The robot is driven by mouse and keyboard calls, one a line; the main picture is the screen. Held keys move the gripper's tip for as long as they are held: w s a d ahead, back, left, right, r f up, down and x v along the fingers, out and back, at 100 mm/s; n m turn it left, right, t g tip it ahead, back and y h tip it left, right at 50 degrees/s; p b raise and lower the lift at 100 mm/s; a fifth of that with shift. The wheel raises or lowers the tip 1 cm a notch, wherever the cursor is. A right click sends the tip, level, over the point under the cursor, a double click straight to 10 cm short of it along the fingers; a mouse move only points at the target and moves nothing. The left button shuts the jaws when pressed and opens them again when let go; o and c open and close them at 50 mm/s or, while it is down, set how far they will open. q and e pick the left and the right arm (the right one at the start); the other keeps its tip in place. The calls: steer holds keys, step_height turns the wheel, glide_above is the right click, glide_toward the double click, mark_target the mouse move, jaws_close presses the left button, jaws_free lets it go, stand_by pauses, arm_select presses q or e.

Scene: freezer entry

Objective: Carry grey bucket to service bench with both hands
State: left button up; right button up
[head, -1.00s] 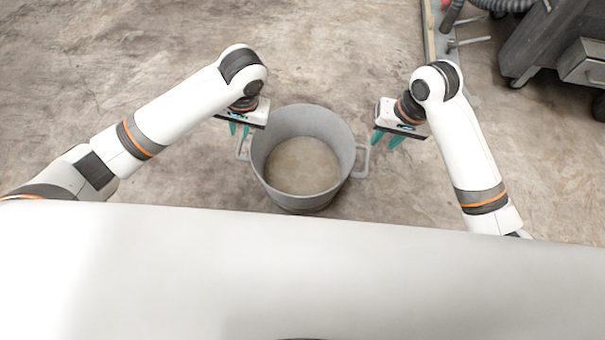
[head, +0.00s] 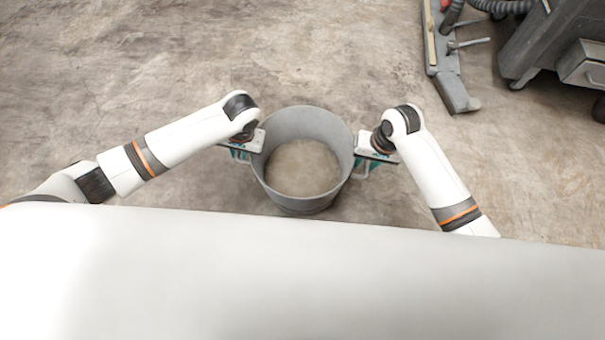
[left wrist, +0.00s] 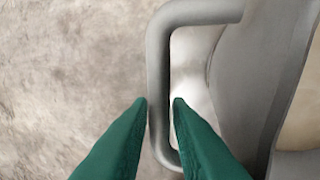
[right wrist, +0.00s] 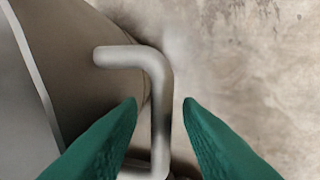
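The grey bucket (head: 303,205) stands upright on the floor between my two grippers, with a loop handle on each side. My left gripper (head: 240,153) is at the left handle. In the left wrist view its green fingers stand apart on either side of the handle bar (left wrist: 157,80), with a gap visible. My right gripper (head: 366,165) is at the right handle. In the right wrist view its fingers (right wrist: 160,103) are apart, with the handle bar (right wrist: 160,115) between them. No service bench can be identified in these views.
A grey wheeled cabinet (head: 560,50) with a hose stands at the top right. A grey metal stand or rail (head: 447,70) lies beside it. The concrete floor (head: 120,60) around the bucket is clear.

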arm_select(q)
steer(key=shift+f, duration=0.1)
arm_select(e)
steer(key=shift+f, duration=0.15)
arm_select(q)
steer(key=shift+c, duration=0.4)
arm_select(e)
steer(key=shift+c, duration=0.4)
arm_select(q)
steer(key=c, duration=0.3)
arm_select(e)
steer(key=c, duration=0.3)
arm_select(q)
jaws_close()
arm_select(e)
jaws_close()
arm_select(q)
steer(key=shift+w+r, duration=0.15)
steer(key=shift+r, duration=0.05)
arm_select(e)
steer(key=shift+r, duration=0.25)
